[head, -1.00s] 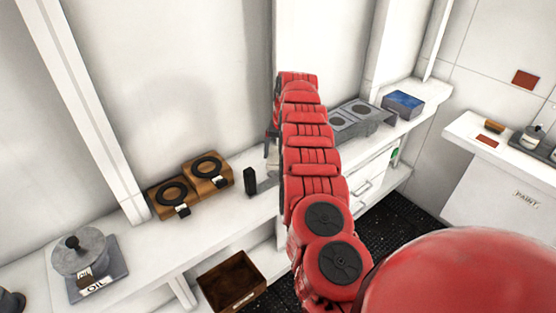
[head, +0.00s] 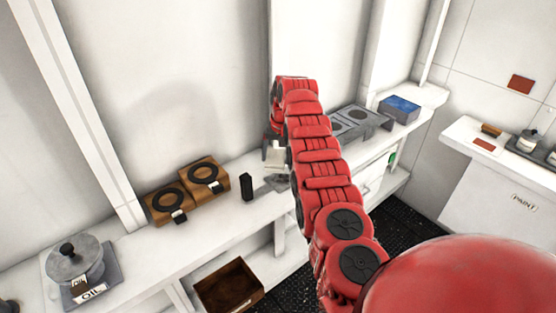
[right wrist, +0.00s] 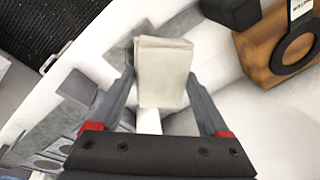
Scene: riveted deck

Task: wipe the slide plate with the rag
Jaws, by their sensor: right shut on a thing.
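My right gripper (right wrist: 160,88) is shut on the rag (right wrist: 163,70), a folded cream cloth between its two fingers. In the head view the rag (head: 277,156) shows just left of my red arm, above the bench. A flat grey plate (head: 278,183), which looks like the slide plate, lies on the bench below it, partly hidden by my arm. In the right wrist view, grey surface (right wrist: 182,123) shows beside and behind the rag. I cannot tell whether the rag touches the plate. My left gripper is out of view.
A small black block (head: 247,187) stands left of the plate, near two wooden boxes with black rings (head: 204,174). A grey fixture (head: 358,122) and a blue box (head: 399,108) sit farther right. A brown open bin (head: 229,286) is below the bench.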

